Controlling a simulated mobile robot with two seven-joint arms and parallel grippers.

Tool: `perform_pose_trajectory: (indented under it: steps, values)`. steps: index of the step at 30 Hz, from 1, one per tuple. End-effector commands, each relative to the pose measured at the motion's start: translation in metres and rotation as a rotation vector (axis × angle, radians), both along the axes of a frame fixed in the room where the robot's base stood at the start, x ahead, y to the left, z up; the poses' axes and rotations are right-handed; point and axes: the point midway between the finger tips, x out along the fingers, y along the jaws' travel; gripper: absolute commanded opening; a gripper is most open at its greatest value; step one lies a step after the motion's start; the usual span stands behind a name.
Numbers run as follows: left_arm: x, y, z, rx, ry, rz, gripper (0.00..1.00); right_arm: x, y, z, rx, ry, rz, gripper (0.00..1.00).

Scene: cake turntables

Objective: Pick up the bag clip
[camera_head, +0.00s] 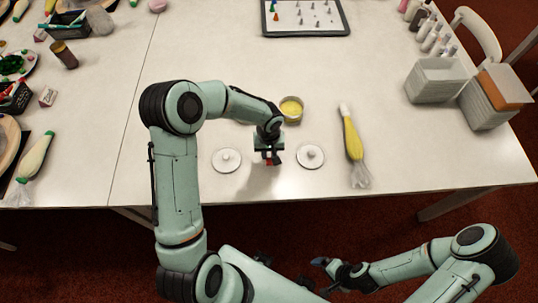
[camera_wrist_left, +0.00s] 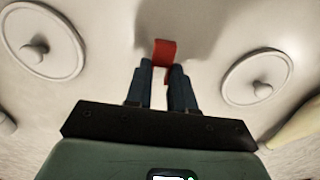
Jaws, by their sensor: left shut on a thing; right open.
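A small red bag clip (camera_wrist_left: 165,52) is between the fingertips of my left gripper (camera_wrist_left: 160,68) in the left wrist view. In the head view the red clip (camera_head: 267,161) shows just at the tips of my left gripper (camera_head: 272,158), over the table between two white discs. My left gripper is shut on the clip; a shadow lies on the table near it. Whether the clip touches the table I cannot tell. My right gripper (camera_head: 325,268) is open and empty, in front of the table's near edge.
White knobbed discs stand left (camera_head: 226,160) and right (camera_head: 310,156) of my left gripper. A yellow piping bag (camera_head: 353,148) lies to the right. White boxes (camera_head: 436,80) stand further right. The table's front right is clear.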

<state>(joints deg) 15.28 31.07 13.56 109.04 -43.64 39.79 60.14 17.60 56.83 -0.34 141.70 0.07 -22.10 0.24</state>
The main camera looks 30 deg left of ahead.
Motion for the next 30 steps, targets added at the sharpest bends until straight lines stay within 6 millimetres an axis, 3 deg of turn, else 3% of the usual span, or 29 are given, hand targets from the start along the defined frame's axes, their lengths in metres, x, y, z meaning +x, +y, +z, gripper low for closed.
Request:
perform_pose_trajectory:
  steps: [15,21,30]
  values:
    - [0.002,0.0,0.139,0.001,-0.007,-0.002,0.06,0.008,0.0,0.01,0.0,-0.009,0.0,0.97]
    - [0.001,0.0,0.169,0.0,-0.004,-0.001,0.06,0.01,0.0,0.013,0.0,-0.012,0.0,0.97]
    - [0.001,0.0,0.197,0.001,-0.003,-0.001,0.06,0.021,0.0,0.025,0.0,-0.024,0.001,0.97]
